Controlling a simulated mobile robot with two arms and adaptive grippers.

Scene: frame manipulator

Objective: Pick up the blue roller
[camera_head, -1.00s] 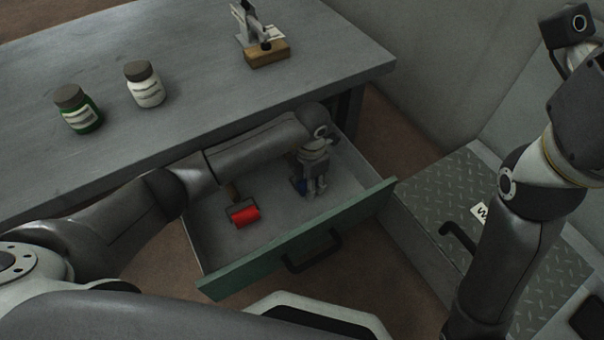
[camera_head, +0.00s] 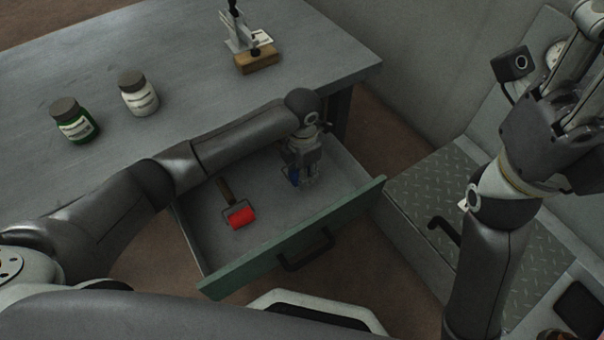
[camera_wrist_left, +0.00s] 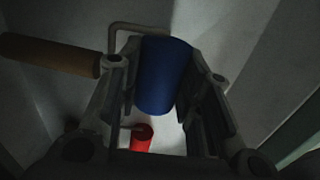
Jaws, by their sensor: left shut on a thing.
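The blue roller (camera_head: 293,176) is between the fingers of my left gripper (camera_head: 307,183) over the open drawer. In the left wrist view the blue roller (camera_wrist_left: 164,76) sits between both fingers, with its wire frame and wooden handle (camera_wrist_left: 48,55) reaching left. The gripper is shut on it. In the head view the gripper hides most of it. My right gripper (camera_head: 583,65) is raised at the upper right, away from the drawer; its fingertips run to the picture edge.
A red roller (camera_head: 242,218) lies in the open drawer (camera_head: 292,238), left of my left gripper. Green (camera_head: 76,122) and white (camera_head: 138,96) jars stand on the table (camera_head: 190,60). A clamp on a wooden block (camera_head: 257,61) stands farther back. The drawer's right part looks clear.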

